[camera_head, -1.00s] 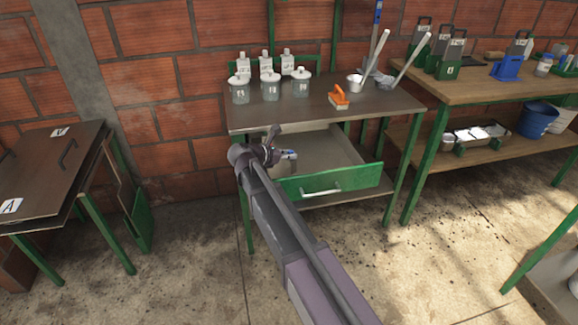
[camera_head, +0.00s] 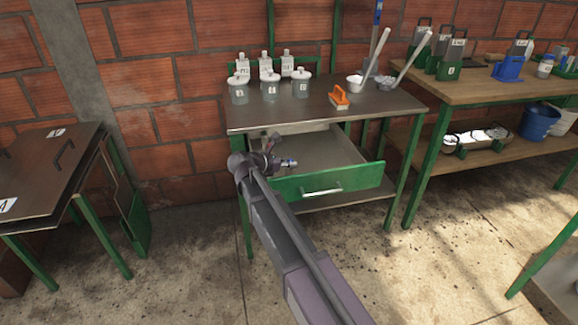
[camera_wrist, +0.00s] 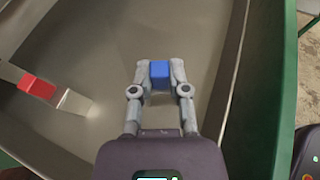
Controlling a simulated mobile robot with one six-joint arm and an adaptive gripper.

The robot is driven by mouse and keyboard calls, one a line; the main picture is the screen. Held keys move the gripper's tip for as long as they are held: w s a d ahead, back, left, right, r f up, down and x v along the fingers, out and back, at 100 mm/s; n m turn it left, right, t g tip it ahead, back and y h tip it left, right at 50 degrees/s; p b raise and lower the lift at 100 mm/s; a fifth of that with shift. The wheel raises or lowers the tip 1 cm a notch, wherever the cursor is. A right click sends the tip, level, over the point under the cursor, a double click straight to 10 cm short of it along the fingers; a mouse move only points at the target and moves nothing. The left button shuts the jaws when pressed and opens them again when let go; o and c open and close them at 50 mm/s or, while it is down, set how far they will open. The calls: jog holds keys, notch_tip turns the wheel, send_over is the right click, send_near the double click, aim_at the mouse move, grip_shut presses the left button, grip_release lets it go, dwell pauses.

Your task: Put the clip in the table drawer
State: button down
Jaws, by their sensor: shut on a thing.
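The clip is a small blue block (camera_wrist: 160,71), held between the fingertips of my gripper (camera_wrist: 159,78) in the wrist view. In the head view my gripper (camera_head: 286,162) is over the left part of the open table drawer, and the clip shows there only as a small blue spot. The drawer has a green front (camera_head: 328,183) with a light handle and a grey metal inside (camera_head: 335,155). In the wrist view the drawer's bare grey floor (camera_wrist: 105,40) lies beneath the clip, and the green front (camera_wrist: 262,90) runs along the right.
A strip with a red block (camera_wrist: 38,87) shows at the left of the wrist view; I cannot tell what it is. Several lidded jars (camera_head: 270,88) and an orange-handled brush (camera_head: 340,97) stand on the tabletop (camera_head: 310,115) above. Most of the drawer looks clear.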

jog(key=shift+f, duration=0.15)
jog(key=c, duration=0.6)
grip_release()
jog(key=shift+r, duration=0.25)
jog(key=shift+p+v, duration=2.35)
jog(key=shift+v, duration=3.65)
jog(key=shift+f, duration=0.15)
